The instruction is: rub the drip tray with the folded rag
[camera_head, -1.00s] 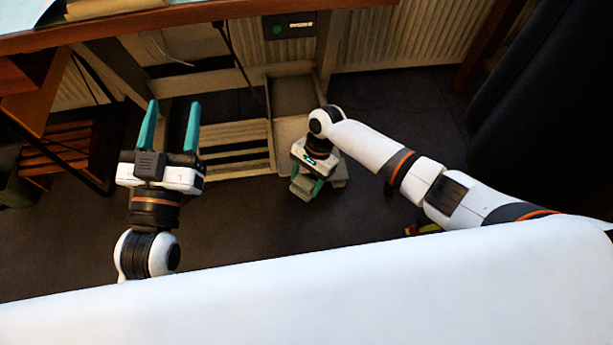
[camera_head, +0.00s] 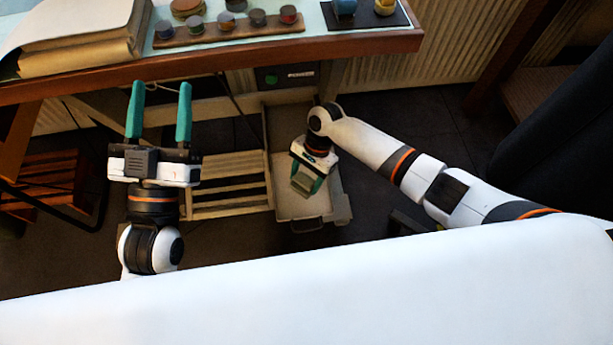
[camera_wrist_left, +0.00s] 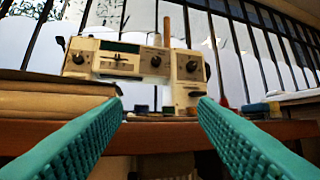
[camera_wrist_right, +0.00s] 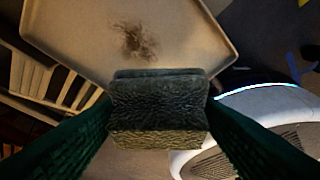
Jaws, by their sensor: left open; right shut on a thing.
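The drip tray (camera_head: 283,140) is a pale beige, shallow tray low under the table, at the middle of the head view. In the right wrist view the tray (camera_wrist_right: 195,40) shows a dark brown smudge (camera_wrist_right: 135,40) on its floor. My right gripper (camera_head: 305,188) is shut on the folded rag (camera_wrist_right: 157,100), a grey-green, thick pad. The rag is over the tray's front part in the head view; I cannot tell whether it touches. The smudge lies beyond the rag in the right wrist view. My left gripper (camera_head: 158,85) is open and empty, near the table's front edge.
The wooden table edge (camera_head: 230,60) crosses above the tray, with paint pots (camera_head: 225,21) and a book stack (camera_head: 80,40) on it. A slatted rack (camera_head: 228,183) stands left of the tray. A sewing machine (camera_wrist_left: 135,62) shows in the left wrist view.

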